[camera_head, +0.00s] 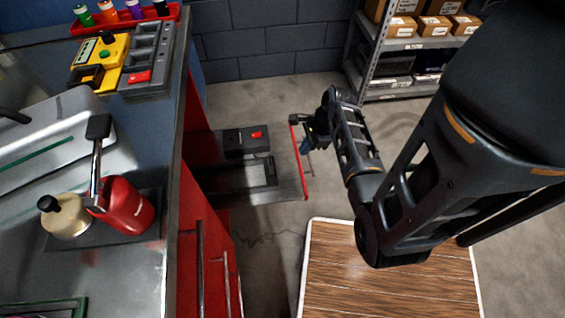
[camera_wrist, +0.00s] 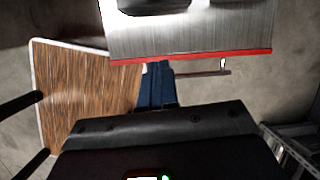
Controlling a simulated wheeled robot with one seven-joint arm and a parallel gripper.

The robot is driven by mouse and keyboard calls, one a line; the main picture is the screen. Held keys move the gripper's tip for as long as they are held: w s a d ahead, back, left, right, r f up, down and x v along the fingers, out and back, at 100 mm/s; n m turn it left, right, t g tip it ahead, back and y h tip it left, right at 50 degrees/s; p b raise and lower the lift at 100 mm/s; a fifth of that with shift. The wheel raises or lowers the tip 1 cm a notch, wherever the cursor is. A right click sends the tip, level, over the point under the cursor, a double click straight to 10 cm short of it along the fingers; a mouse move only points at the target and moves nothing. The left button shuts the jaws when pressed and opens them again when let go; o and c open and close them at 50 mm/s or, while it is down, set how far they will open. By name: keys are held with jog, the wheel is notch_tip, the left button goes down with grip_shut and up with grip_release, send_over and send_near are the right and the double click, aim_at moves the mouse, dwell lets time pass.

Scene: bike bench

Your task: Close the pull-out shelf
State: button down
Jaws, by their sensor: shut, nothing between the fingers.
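The pull-out shelf (camera_head: 288,182) sticks out to the right from the red cabinet under the workbench in the head view. It has a metal top and a red front edge (camera_head: 298,160), with a thin bar handle in front. In the wrist view the shelf (camera_wrist: 190,42) fills the upper middle, its red edge running across and the handle (camera_wrist: 205,73) just below. My gripper (camera_head: 307,146) is at the front edge, its blue fingers (camera_wrist: 157,68) shut and empty beside the left part of the handle. I cannot tell whether the fingertips touch the edge.
A dark box with a red button (camera_head: 246,141) sits on the shelf. A wood-topped table (camera_head: 390,280) stands in front, below my arm. Red cabinet doors (camera_head: 205,240) with vertical handles are nearer. A metal rack (camera_head: 375,60) with boxes stands at the back.

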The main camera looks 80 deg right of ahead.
jog(key=d+m, duration=0.1)
jog(key=b, duration=0.2)
send_near(282, 171)
jog(key=f, duration=0.3)
jog(key=shift+s+d+y, duration=0.3)
jog(key=shift+s, duration=0.1)
jog(key=w, duration=0.1)
jog(key=w+a, duration=0.1)
jog(key=w, duration=0.1)
jog(key=shift+f+p, duration=0.25)
jog(key=shift+p, duration=0.15)
jog(key=shift+w+a, duration=0.15)
jog(key=shift+w, duration=0.35)
jog(key=w+a, duration=0.3)
jog(key=w, duration=0.6)
jog(key=w+a+b, duration=0.1)
jog(key=w+a, duration=0.2)
jog(key=w, duration=0.7)
jog(key=w+a, duration=0.3)
jog(key=w, duration=0.7)
jog(key=shift+w+a+f+b, duration=0.1)
jog(key=shift+a+f+b, duration=0.05)
jog(key=shift+a+b, duration=0.2)
jog(key=shift+w+a, duration=0.2)
jog(key=shift+w, duration=0.55)
jog(key=shift+w+r, duration=0.1)
jog(key=shift+r, duration=0.1)
